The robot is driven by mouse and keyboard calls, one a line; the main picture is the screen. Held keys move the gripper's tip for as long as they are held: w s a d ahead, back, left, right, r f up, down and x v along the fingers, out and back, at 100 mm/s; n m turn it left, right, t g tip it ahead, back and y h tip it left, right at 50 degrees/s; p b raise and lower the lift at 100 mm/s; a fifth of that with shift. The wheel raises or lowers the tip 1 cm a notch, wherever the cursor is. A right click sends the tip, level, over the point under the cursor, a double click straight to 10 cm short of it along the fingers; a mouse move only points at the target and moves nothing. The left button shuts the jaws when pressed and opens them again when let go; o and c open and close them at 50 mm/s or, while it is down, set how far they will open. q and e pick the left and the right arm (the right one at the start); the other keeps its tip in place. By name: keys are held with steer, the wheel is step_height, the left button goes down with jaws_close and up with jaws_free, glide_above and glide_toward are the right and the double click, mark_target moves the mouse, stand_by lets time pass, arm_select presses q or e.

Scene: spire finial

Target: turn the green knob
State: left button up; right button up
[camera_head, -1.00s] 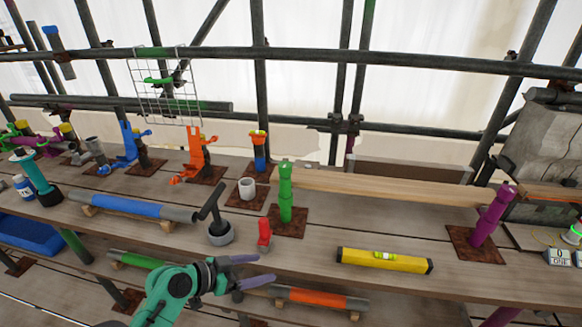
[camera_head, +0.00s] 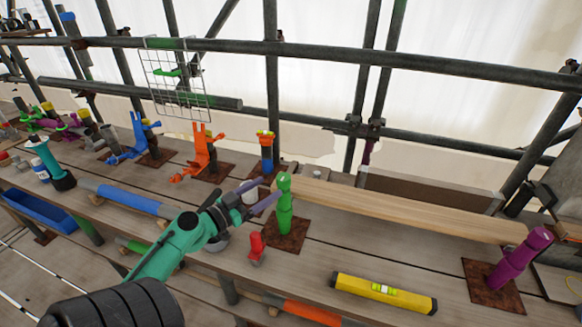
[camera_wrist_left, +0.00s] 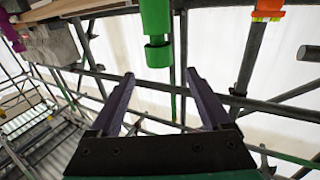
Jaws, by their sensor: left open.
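A green post (camera_head: 284,215) stands upright on a rusty plate on the bench, with a rounded green knob (camera_head: 284,182) at its top. In the left wrist view the knob (camera_wrist_left: 158,52) hangs below the post (camera_wrist_left: 156,18), above the space between the fingertips. My left gripper (camera_head: 268,190) is open and empty, just left of the post's upper part in the head view. It also shows in the left wrist view (camera_wrist_left: 160,78), where a gap separates the fingers from the knob. My right gripper is not in view.
A wooden beam (camera_head: 400,208) runs from the green post to a purple post (camera_head: 517,259). An orange stand (camera_head: 204,152) is at left. Scaffold tubes cross behind.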

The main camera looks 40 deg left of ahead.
mark_target(279, 179)
arm_select(q)
steer(key=w, duration=0.2)
steer(key=w+p, duration=0.1)
steer(key=w, duration=0.2)
steer(key=shift+w+d+r+p, duration=0.3)
steer(key=shift+d+p, duration=0.05)
steer(key=w, duration=0.3)
steer(key=w+f+p, duration=0.1)
steer(key=shift+w+d, duration=0.35)
steer(key=shift+s, duration=0.15)
steer(key=c, duration=0.4)
jaws_close()
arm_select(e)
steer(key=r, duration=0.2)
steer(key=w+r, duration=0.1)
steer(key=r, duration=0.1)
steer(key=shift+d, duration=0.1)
